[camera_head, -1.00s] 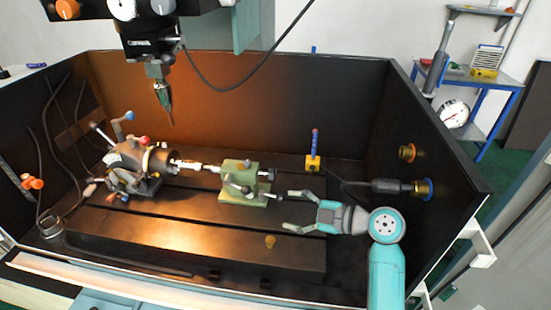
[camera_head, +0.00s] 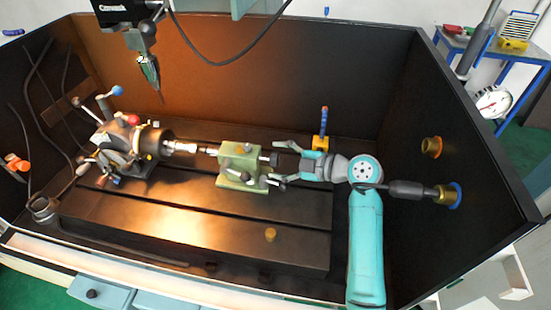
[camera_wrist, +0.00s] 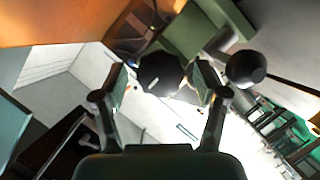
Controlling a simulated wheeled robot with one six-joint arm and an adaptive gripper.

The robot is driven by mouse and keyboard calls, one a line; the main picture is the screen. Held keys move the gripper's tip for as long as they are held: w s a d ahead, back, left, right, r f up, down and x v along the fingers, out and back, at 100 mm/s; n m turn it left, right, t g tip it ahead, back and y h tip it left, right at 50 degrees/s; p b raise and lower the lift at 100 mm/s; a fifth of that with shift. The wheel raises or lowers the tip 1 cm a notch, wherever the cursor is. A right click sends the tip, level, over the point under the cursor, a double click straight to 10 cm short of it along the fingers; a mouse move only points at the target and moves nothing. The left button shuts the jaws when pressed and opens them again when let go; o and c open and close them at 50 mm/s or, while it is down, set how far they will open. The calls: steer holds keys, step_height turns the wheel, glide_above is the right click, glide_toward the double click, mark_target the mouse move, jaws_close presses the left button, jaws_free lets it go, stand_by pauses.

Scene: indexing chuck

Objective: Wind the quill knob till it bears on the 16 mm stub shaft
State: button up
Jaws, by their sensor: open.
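The green tailstock (camera_head: 232,172) stands on the dark bed. Its dark quill knob (camera_head: 269,159) faces right toward my open gripper (camera_head: 281,161). In the wrist view, the round black knob (camera_wrist: 162,72) lies between the spread fingers of my gripper (camera_wrist: 160,85), with no clear grip on it. The bright stub shaft (camera_head: 182,147) sticks out right from the chuck (camera_head: 150,145). A thin dark quill tip (camera_head: 207,151) reaches from the tailstock toward the shaft; whether they touch is too small to tell.
A black ball knob (camera_wrist: 246,69) sits close beside the right finger in the wrist view. A blue-handled tool in a yellow block (camera_head: 322,140) stands just behind my gripper. A spindle with a pointed tool (camera_head: 150,72) hangs above. The front bed is mostly clear.

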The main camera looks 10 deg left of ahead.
steer(key=shift+w+a+f, duration=0.15)
steer(key=shift+a, duration=0.4)
steer(key=c, duration=1.1)
steer(key=shift+c, duration=0.2)
